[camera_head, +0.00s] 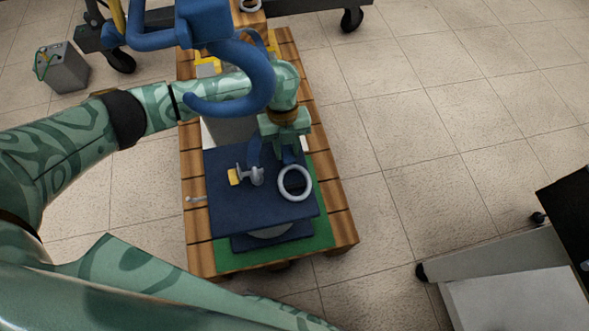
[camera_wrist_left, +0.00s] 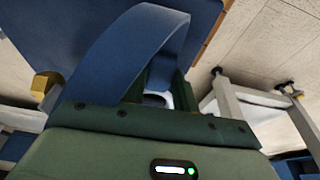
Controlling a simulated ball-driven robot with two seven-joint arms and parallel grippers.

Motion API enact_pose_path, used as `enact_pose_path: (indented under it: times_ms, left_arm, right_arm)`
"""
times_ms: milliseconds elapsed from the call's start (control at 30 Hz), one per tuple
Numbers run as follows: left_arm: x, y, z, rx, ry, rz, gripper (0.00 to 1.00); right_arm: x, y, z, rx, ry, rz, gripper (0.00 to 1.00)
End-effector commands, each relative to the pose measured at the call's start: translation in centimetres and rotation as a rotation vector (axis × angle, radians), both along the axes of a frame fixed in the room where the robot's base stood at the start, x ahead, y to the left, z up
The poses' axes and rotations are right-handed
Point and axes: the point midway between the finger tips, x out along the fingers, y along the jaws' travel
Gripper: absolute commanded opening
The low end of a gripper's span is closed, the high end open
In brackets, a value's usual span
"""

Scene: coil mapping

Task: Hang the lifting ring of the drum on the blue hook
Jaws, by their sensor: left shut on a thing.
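The blue hook (camera_head: 262,92) hangs from a blue crane arm in the upper middle of the head view, in front of my left forearm. The drum (camera_head: 225,204), with a dark navy square top, is below it; its top also shows in the left wrist view (camera_wrist_left: 70,35). The pale grey lifting ring (camera_head: 282,190) shows at the right of that top. My left gripper (camera_head: 287,150) points down at the drum's far edge, just beyond the ring. It is shut on a blue curved band (camera_wrist_left: 135,40); the exact grip is partly hidden. My right gripper is out of view.
A grey fitting with a yellow knob (camera_head: 233,177) stands on the drum top. The drum is on a green mat (camera_head: 322,225) over a wooden pallet (camera_head: 342,228). A grey box (camera_head: 66,70) stands at left, a wheeled cart (camera_head: 515,275) at lower right. The floor at right is open.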

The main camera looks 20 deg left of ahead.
Motion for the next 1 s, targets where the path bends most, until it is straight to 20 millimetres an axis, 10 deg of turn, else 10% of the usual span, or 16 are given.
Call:
enact_pose_path:
  times_ms: [167, 200, 267, 633, 1000]
  left_arm:
    - [0.1, 0.0, 0.1, -0.001, -0.002, 0.0, 0.05]
    - [0.1, 0.0, 0.1, -0.001, -0.002, 0.0, 0.37]
    - [0.1, 0.0, 0.1, -0.001, -0.002, 0.0, 0.54]
    - [0.2, 0.1, 0.9, 0.0, -0.005, 0.0, 0.54]
    - [1.9, 1.1, 9.2, -0.001, -0.01, 0.0, 0.54]
  right_arm:
    - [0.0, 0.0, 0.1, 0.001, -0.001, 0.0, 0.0]
    - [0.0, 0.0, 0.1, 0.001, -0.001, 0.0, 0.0]
    - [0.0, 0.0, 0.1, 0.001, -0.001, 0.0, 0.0]
    - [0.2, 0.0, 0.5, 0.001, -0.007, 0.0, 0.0]
    - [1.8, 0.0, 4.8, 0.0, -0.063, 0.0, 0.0]
